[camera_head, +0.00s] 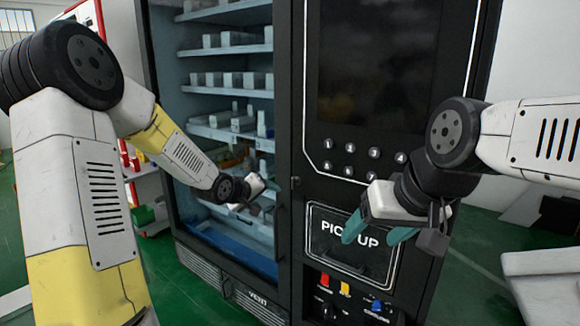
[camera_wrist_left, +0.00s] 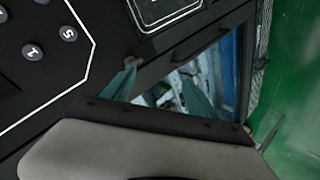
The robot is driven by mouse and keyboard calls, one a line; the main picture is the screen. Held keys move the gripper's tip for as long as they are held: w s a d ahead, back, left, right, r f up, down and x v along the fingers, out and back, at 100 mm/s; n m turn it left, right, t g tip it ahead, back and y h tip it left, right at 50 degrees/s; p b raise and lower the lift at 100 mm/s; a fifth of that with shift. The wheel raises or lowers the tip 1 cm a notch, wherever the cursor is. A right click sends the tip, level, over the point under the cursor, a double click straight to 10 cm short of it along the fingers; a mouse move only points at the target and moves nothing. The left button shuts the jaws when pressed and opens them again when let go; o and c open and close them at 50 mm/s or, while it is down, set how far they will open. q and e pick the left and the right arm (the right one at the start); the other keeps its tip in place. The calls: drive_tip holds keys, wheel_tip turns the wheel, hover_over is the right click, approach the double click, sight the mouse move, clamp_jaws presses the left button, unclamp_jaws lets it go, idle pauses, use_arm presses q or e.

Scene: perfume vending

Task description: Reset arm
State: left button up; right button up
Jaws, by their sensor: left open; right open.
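My left gripper (camera_head: 262,188) is in front of the vending machine's shelved cabinet (camera_head: 162,150), near the edge beside the dark panel. Its fingers are small and partly hidden in the head view. In the left wrist view my left gripper (camera_wrist_left: 158,88) shows two teal fingers spread apart with nothing held between them. My right gripper (camera_head: 376,230) is open and empty, its teal fingers pointing down in front of the "PICK UP" hatch (camera_head: 350,262).
Number buttons (camera_head: 375,152) sit on the machine's dark panel above the hatch, and also show in the left wrist view (camera_wrist_left: 68,34). Several items stand on the shelves (camera_head: 228,48). Coloured controls (camera_head: 345,289) lie below the hatch. Green floor (camera_head: 180,290) surrounds the machine.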

use_arm(q)
drive_tip(key=s+a+r+m+g+y, duration=0.1)
drive_tip(key=s+a+r+y, duration=0.15)
drive_tip(key=s, duration=0.25)
drive_tip(key=s+a+r+m+y, duration=0.1)
drive_tip(key=s+a+r, duration=0.1)
drive_tip(key=s+r, duration=0.2)
drive_tip(key=s+r+m+g, duration=0.1)
drive_tip(key=s+r, duration=0.1)
drive_tip(key=s, duration=1)
drive_tip(key=s+a+r+m+g, duration=0.1)
drive_tip(key=s+r+m+g, duration=0.1)
drive_tip(key=s, duration=1.1)
drive_tip(key=shift+a+m+g, duration=0.3)
drive_tip(key=shift+h, duration=0.25)
